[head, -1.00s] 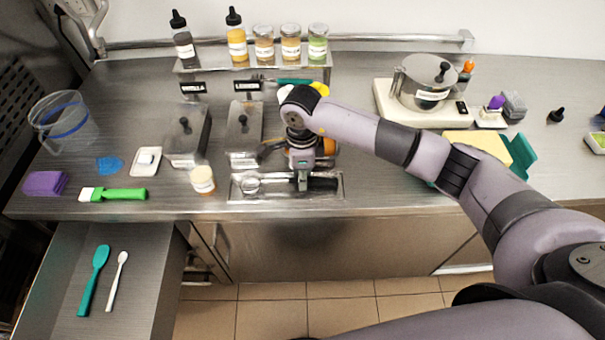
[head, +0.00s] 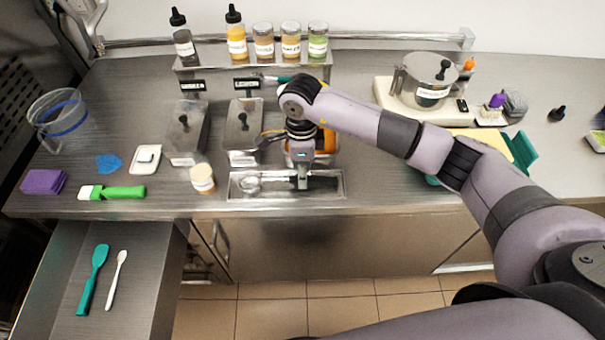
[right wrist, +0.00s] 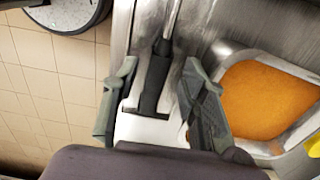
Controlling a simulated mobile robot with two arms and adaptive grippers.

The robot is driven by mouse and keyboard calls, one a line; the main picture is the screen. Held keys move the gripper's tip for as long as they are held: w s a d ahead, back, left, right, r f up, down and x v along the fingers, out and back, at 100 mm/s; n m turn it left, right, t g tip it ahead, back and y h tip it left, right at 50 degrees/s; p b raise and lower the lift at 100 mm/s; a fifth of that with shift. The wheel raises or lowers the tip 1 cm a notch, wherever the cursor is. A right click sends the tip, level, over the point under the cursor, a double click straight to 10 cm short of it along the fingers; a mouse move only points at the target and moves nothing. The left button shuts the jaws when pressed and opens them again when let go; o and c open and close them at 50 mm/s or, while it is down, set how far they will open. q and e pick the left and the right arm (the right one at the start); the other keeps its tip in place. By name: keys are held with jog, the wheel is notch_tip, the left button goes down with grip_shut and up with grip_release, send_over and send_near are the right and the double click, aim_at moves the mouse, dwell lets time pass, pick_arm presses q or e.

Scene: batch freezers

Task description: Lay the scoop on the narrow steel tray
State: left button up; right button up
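The scoop, with a metal bowl (head: 250,184) and black handle (head: 322,182), lies lengthwise in the narrow steel tray (head: 236,194) at the counter's front edge. My right gripper (head: 302,184) is over the tray, pointing down at the handle. In the right wrist view, its two fingers (right wrist: 158,98) stand apart, one on each side of the black handle (right wrist: 157,72), with gaps visible. The handle appears to rest within the tray. Part of the scoop is hidden by the gripper in the head view. My left gripper is not in view.
An orange-filled container (right wrist: 265,98) sits just behind the tray. Lidded steel containers (head: 243,130) and a cream-labelled jar (head: 202,178) stand to the left. An open drawer (head: 140,285) holds a teal spatula (head: 93,280) and a white spoon (head: 117,280).

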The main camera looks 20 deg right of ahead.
notch_tip(320, 180, up, 10)
jog(key=b, duration=0.3)
jog(key=shift+r, duration=0.2)
